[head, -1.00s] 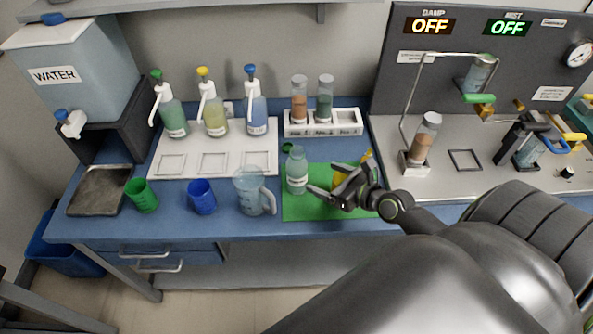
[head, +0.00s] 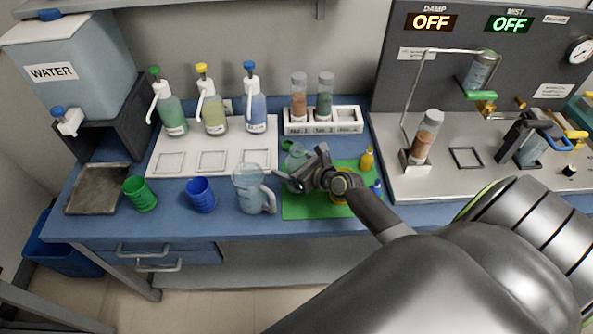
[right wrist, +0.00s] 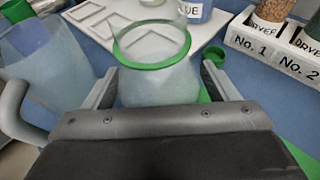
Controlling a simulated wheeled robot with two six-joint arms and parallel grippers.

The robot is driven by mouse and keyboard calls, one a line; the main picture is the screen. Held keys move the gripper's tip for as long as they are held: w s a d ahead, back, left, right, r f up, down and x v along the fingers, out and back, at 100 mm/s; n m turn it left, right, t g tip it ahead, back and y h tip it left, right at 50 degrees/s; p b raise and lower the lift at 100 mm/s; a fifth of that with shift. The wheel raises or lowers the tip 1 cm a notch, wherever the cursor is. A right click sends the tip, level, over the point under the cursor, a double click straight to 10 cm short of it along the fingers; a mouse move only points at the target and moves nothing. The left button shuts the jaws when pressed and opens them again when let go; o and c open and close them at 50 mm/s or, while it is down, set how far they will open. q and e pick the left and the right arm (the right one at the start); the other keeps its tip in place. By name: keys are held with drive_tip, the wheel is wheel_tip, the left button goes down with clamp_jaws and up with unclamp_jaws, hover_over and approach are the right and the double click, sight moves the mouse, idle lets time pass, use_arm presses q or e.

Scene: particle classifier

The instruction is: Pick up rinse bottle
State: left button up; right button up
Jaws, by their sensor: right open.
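A clear bottle with a green neck ring and open top, which I take for the rinse bottle (head: 294,157), stands upright on the green mat (head: 306,208). In the head view my right gripper (head: 298,161) partly covers it. In the right wrist view the bottle (right wrist: 160,86) sits between the two fingers of my right gripper (right wrist: 163,72). The fingers are open on either side of it, and I cannot tell whether either one touches it. A loose green cap (right wrist: 214,55) lies behind the bottle. My left gripper is not in view.
A clear jug (head: 252,190) stands close left of the bottle, its handle towards it. A blue cup (head: 200,195) and green cup (head: 140,194) are further left. A white rack (head: 345,121) with two vials is behind. Small yellow (head: 367,160) and blue (head: 376,187) items stand right.

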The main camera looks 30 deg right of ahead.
sight(292, 150)
drive_tip(key=shift+s, duration=0.1)
drive_tip(key=shift+c, duration=0.6)
drive_tip(key=c, duration=1.2)
drive_tip(key=shift+r, duration=0.2)
drive_tip(key=shift+r+p, duration=1.35)
drive_tip(key=shift+r, duration=1.1)
drive_tip(key=shift+r+p, duration=0.7)
drive_tip(key=shift+r, duration=1.65)
